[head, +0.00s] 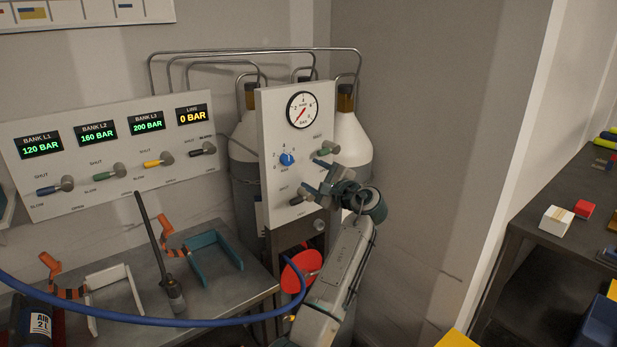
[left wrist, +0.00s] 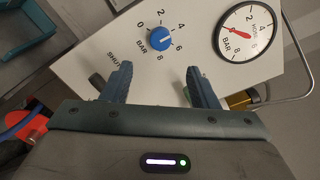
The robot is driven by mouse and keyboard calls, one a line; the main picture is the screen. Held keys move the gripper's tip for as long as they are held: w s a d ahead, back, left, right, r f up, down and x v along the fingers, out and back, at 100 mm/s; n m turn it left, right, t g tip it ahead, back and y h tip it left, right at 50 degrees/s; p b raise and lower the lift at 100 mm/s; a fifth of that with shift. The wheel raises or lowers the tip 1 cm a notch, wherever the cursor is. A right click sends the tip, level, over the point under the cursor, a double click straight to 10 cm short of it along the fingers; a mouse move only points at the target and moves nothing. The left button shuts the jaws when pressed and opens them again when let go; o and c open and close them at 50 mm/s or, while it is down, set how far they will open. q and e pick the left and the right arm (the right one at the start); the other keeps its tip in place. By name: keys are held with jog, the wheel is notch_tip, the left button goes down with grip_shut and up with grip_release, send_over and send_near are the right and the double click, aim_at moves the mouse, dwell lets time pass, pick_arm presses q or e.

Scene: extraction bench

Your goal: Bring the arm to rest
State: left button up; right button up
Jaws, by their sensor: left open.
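My left gripper (head: 316,180) is in front of the white regulator panel (head: 275,125), with the arm reaching up from the bottom of the head view. In the left wrist view the gripper's two fingers (left wrist: 158,72) are apart with nothing between them. The blue knob (head: 287,159) on the panel lies just beyond the fingertips and shows clear of them in the left wrist view (left wrist: 160,39). The round gauge (head: 302,110) is above it. A green-handled lever (head: 327,149) is close above the gripper. My right gripper is not in view.
Gas cylinders (head: 353,145) stand behind the panel. A wall panel (head: 105,180) with several levers and displays is at left. A blue hose (head: 190,322) crosses the lower front near the arm. A bench (head: 535,225) with small blocks stands at right.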

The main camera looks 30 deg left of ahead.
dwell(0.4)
pick_arm(q)
jog(key=s+d+f+m+h, duration=0.1)
jog(key=s+f+h, duration=0.15)
jog(key=f, duration=1.15)
jog(key=s+d+f+t+h+b, duration=0.1)
jog(key=f+h, duration=0.2)
jog(key=f, duration=1.1)
jog(key=s+d+f+m+h, duration=0.1)
jog(key=d+f+h, duration=0.15)
jog(key=f, duration=1.15)
jog(key=s+f+n+g+h, duration=0.1)
jog(key=s+f+h, duration=0.1)
jog(key=s+f, duration=0.45)
jog(key=s+f+n+g+h, duration=0.1)
jog(key=s+f, duration=0.3)
jog(key=f, duration=0.6)
jog(key=s+d+f+n+g+h+b, duration=0.1)
jog(key=s+d+f+n+h, duration=0.1)
jog(key=s+f, duration=0.9)
jog(key=s+d+f+n+g+h, duration=0.1)
jog(key=s+f+n+g, duration=0.15)
jog(key=s+f, duration=0.9)
jog(key=s+f+n+g+h, duration=0.1)
jog(key=s+f+n, duration=0.2)
jog(key=s, duration=2.7)
jog(key=n, duration=0.3)
jog(key=shift+f+h+b, duration=0.2)
jog(key=shift+h+b, duration=0.2)
